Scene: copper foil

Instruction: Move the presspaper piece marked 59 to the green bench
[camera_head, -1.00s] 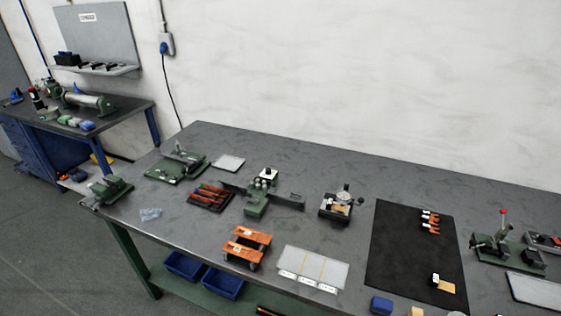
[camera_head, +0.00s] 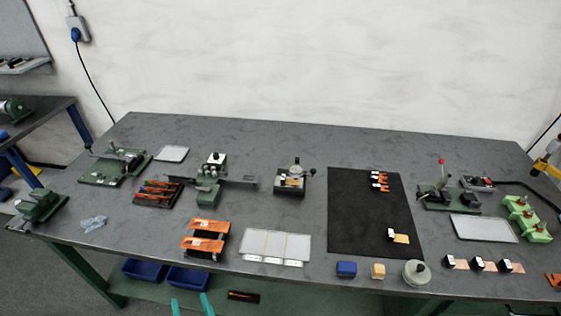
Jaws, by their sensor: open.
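A grey-topped bench with green legs (camera_head: 290,140) fills most of the head view. No marking 59 can be read on anything, so I cannot tell which piece is the presspaper one. A small tan piece with a black and white tag (camera_head: 402,239) lies on the black mat (camera_head: 360,210). Several tagged copper-coloured pieces (camera_head: 461,265) lie at the front right. Two teal fingertips of my gripper (camera_head: 191,304) show at the bottom edge, apart, with nothing seen between them. They are in front of the bench's front edge; the rest is hidden.
Orange-topped blocks (camera_head: 206,236), a white divided tray (camera_head: 275,246), a blue block (camera_head: 346,269) and a round grey weight (camera_head: 416,272) stand near the front edge. Green fixtures (camera_head: 115,165) stand at the left. A blue-legged bench (camera_head: 45,117) is further left. The back strip is mostly clear.

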